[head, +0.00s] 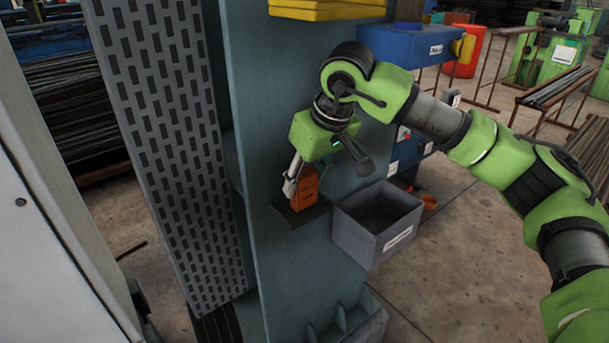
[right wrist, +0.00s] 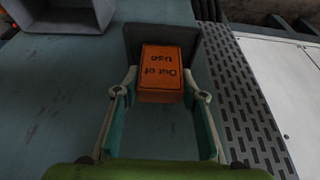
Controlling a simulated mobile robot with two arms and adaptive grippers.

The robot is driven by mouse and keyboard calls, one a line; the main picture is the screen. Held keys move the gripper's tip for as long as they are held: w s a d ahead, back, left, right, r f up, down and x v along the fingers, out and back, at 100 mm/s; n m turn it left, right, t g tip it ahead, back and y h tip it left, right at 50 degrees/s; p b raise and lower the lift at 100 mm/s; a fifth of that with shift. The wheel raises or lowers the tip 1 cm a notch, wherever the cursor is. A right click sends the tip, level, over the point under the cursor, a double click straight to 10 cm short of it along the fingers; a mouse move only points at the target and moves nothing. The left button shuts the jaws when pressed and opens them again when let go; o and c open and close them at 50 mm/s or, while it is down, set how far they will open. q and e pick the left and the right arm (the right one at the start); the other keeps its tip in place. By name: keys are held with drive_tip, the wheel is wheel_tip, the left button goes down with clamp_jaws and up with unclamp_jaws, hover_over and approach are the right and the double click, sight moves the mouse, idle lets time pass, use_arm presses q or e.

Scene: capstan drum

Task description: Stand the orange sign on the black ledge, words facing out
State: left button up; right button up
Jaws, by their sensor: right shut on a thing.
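The orange sign (head: 308,189) is a small block held by my right gripper (head: 299,180) right over the black ledge (head: 300,214). In the right wrist view, the sign (right wrist: 161,72) sits between the two fingertips of my right gripper (right wrist: 160,95). Its "Out of Use" words face the wrist camera and look upside down there. The dark ledge (right wrist: 195,50) shows behind and around the sign. The sign looks upright in the head view; I cannot tell whether its bottom touches the ledge. My left gripper is not in view.
A grey open bin (head: 378,225) with a white label is fixed just right of the ledge on the teal column (head: 262,100). A perforated grey panel (head: 170,130) stands to the left. A yellow block (head: 325,8) is above. A blue box (head: 410,45) is behind my arm.

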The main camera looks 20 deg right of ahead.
drive_tip(key=shift+f, duration=0.3)
drive_tip(key=o, duration=0.7)
drive_tip(key=shift+f+b, duration=0.1)
drive_tip(key=shift+b, duration=0.2)
drive_tip(key=o, duration=0.4)
drive_tip(key=shift+o, duration=0.2)
drive_tip(key=shift+r+p, duration=0.3)
drive_tip(key=shift+r, duration=0.05)
drive_tip(key=shift+b+v, duration=0.5)
drive_tip(key=shift+v, duration=0.75)
drive_tip(key=s+d+b, duration=0.3)
drive_tip(key=s+d, duration=0.1)
drive_tip(key=s, duration=0.7)
drive_tip(key=shift+s+b, duration=0.25)
drive_tip(key=shift+b, duration=0.15)
drive_tip(key=shift+d+r, duration=0.1)
